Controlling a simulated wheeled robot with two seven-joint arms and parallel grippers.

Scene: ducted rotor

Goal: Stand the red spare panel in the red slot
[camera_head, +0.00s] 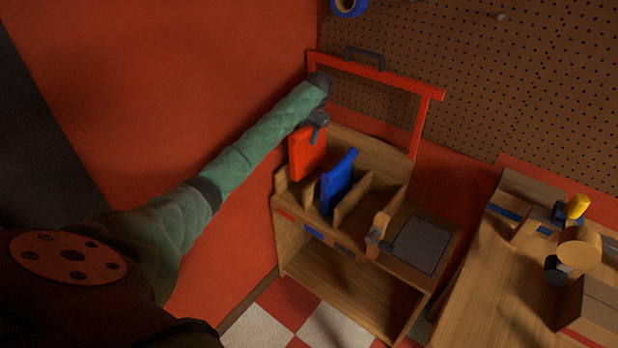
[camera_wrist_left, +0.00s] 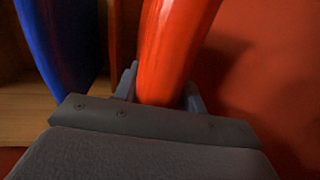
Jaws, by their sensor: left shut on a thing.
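The red spare panel (camera_head: 307,153) stands upright at the left end of the wooden rack, over the place marked by a red label (camera_head: 284,214). Whether its lower edge rests in the red slot is hidden behind the slot's front. My left gripper (camera_head: 318,128) is shut on the panel's upper part. In the left wrist view the red panel (camera_wrist_left: 172,45) runs between the two fingers (camera_wrist_left: 162,92). A blue panel (camera_head: 338,182) stands in the slot to the right, and it also shows in the left wrist view (camera_wrist_left: 62,40). My right gripper is not in view.
The wooden rack (camera_head: 345,285) has dividers, a dark flat plate (camera_head: 420,244) at its right, and a red frame (camera_head: 375,75) behind. A red wall is close on the left. A workbench (camera_head: 490,275) with several parts stands at right.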

